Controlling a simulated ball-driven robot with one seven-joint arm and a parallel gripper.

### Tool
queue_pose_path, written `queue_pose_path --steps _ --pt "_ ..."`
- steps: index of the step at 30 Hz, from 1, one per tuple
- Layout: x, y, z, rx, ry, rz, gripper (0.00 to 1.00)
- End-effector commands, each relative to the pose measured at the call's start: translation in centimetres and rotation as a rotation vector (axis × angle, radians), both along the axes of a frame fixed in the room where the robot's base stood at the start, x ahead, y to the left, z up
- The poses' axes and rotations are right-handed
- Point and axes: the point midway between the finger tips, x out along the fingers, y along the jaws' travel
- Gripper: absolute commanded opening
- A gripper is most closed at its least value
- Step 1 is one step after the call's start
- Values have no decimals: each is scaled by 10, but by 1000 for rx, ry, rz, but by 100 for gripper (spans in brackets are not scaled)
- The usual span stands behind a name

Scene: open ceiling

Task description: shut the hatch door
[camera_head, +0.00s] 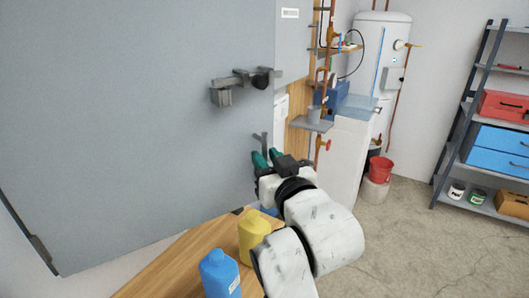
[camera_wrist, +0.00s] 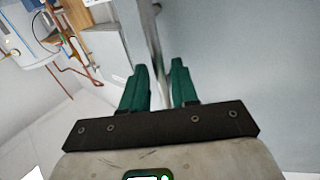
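The hatch door (camera_head: 140,110) is a large flat grey panel filling the left of the head view. A hinge (camera_head: 42,252) shows at its lower left, and a dark latch (camera_head: 240,84) sits near its right edge. My gripper (camera_head: 268,158) is at the door's lower right edge, below the latch. In the wrist view, the green fingers of my gripper (camera_wrist: 158,85) are apart, with the door's thin metallic edge (camera_wrist: 154,38) running up between them. The door's grey face (camera_wrist: 235,60) fills the right side there. I cannot tell whether the fingers touch it.
A wooden surface (camera_head: 170,268) below the door holds a blue bottle (camera_head: 220,274) and a yellow bottle (camera_head: 252,232), close to my arm. A shelf (camera_head: 470,110) is at right. Floor there is clear.

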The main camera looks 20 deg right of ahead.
Motion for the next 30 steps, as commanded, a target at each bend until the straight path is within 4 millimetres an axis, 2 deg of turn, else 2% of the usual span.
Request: queue_pose_path --steps 6,15,24,30 --pt "16 0 0 0 0 0 29" --pt "18 -1 0 0 0 0 29" --pt "18 0 -1 0 1 0 0" --pt "18 0 -1 0 1 0 0"
